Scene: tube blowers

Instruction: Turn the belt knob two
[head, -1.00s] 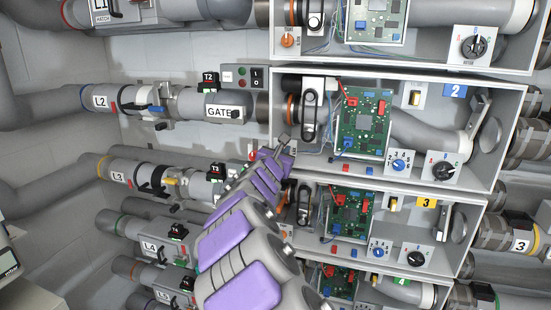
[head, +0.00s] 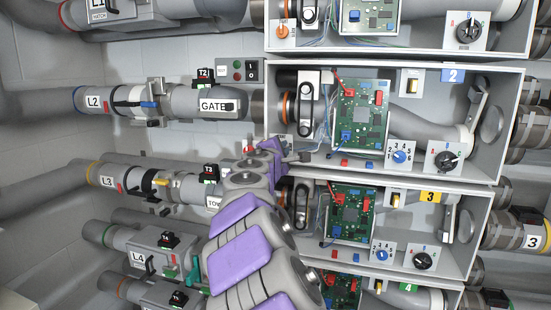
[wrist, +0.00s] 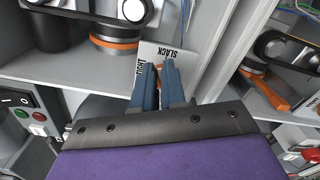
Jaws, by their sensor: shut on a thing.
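The belt knob two is a small orange knob (wrist: 160,67) on a white panel (wrist: 181,52) marked SLACK in the wrist view. Only a bit of orange shows between my fingers, and its exact angle is hidden. My gripper (wrist: 160,64) is shut on it, with its blue-grey fingers in front of the panel. In the head view my gripper (head: 301,157) is at the lower left corner of box 2 (head: 395,63). There my wrist covers most of the knob panel.
Box 2 holds a black belt (head: 305,100), a green circuit board (head: 360,115), a blue knob (head: 400,156) and a black knob (head: 446,159). A switch panel (head: 245,71) is to its left. Box 3 (head: 480,215) lies directly below, close under my arm.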

